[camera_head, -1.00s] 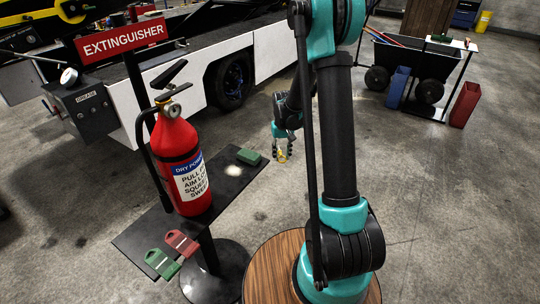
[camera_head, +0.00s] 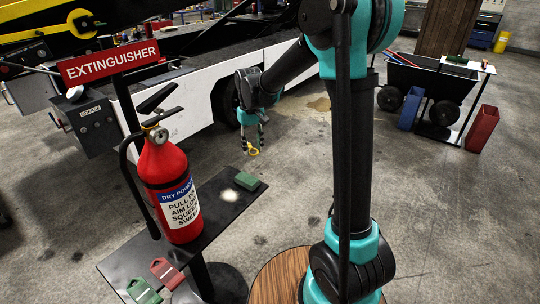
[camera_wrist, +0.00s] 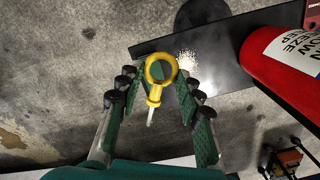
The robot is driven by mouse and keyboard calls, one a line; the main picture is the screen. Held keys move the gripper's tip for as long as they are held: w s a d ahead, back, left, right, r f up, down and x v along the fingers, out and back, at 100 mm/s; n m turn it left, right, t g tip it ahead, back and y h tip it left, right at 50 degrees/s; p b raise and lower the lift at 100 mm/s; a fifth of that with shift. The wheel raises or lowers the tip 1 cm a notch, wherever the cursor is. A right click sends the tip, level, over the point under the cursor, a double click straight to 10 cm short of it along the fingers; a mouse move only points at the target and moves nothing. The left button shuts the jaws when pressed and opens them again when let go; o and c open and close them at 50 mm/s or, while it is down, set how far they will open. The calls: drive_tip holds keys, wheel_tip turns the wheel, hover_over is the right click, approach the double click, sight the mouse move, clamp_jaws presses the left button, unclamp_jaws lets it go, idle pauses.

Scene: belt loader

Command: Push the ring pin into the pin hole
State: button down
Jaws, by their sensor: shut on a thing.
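The ring pin is a yellow ring (camera_wrist: 169,56) with a pale metal pin pointing down from it in the wrist view. My gripper (camera_wrist: 158,84) is shut on it, with fingers on both sides. In the head view my gripper (camera_head: 252,144) hangs right of the extinguisher, with the yellow ring pin (camera_head: 254,152) at its fingertips, apart from the extinguisher. The red fire extinguisher (camera_head: 167,172) stands upright on a black stand, with its black handle and gauge at the top. It shows partly in the wrist view (camera_wrist: 270,66). The pin hole cannot be made out.
The black stand (camera_head: 212,222) also bears a green block (camera_head: 247,181), a red tag (camera_head: 166,272) and a green tag (camera_head: 143,291). A red EXTINGUISHER sign (camera_head: 110,62) rises behind the extinguisher. A white-sided vehicle stands behind; floor between it and the stand is clear.

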drive_tip(key=s+a+r+n, duration=0.3)
drive_tip(key=s+a+r, duration=0.3)
drive_tip(key=s+r, duration=0.5)
drive_tip(key=s+a+r+n, duration=0.3)
drive_tip(key=s+a+r, duration=0.4)
drive_tip(key=s+r, duration=0.4)
wheel_tip(320, 180, up, 2)
drive_tip(key=shift+a, duration=0.25)
drive_tip(key=shift+s, duration=0.1)
drive_tip(key=w+a, duration=0.4)
drive_tip(key=shift+a, duration=0.3)
drive_tip(key=shift+w+a, duration=1.3)
drive_tip(key=shift+a, duration=0.25)
drive_tip(key=c, duration=0.9)
unclamp_jaws()
drive_tip(key=r, duration=1.2)
drive_tip(key=shift+w+a, duration=0.3)
drive_tip(key=shift+a, duration=0.05)
